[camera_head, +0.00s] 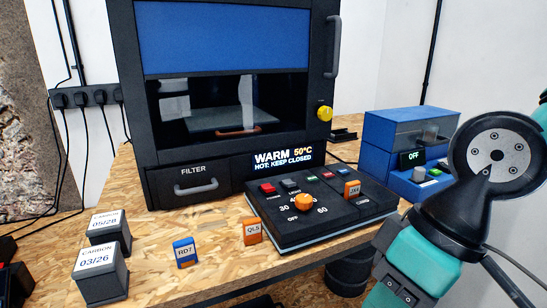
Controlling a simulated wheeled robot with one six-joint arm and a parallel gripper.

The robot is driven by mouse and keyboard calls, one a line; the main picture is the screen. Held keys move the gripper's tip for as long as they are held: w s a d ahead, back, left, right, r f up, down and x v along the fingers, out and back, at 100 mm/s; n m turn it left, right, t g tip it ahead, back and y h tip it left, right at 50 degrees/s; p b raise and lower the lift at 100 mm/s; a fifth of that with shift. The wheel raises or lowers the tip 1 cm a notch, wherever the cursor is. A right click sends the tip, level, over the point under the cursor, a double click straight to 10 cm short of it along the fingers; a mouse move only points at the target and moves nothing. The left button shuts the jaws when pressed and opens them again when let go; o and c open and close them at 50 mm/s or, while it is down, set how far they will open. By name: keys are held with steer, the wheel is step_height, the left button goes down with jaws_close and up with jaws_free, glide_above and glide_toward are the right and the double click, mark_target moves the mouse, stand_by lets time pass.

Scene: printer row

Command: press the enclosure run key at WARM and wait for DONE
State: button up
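The printer enclosure (160,150) is a tall black cabinet with a blue upper panel and a dark window. Its display (283,158) reads "WARM 50°C" and "HOT: KEEP CLOSED". A dark control panel (290,236) lies in front of it on the table. A row of small keys runs along its back: a red key (267,188), a grey key (289,184), a green key (312,177) and others; their labels are too small to read. An orange knob (303,202) sits among the marks 40, 60 and OFF. My gripper is out of view; only my arm shows at the right.
An orange tag "JXA" (352,189) stands on the panel. Tags "QLS" (252,231) and "RDT" (185,252) and two carbon boxes (101,275) stand left. A blue device (399,130) reading "OFF" is right. The filter drawer (196,187) is closed.

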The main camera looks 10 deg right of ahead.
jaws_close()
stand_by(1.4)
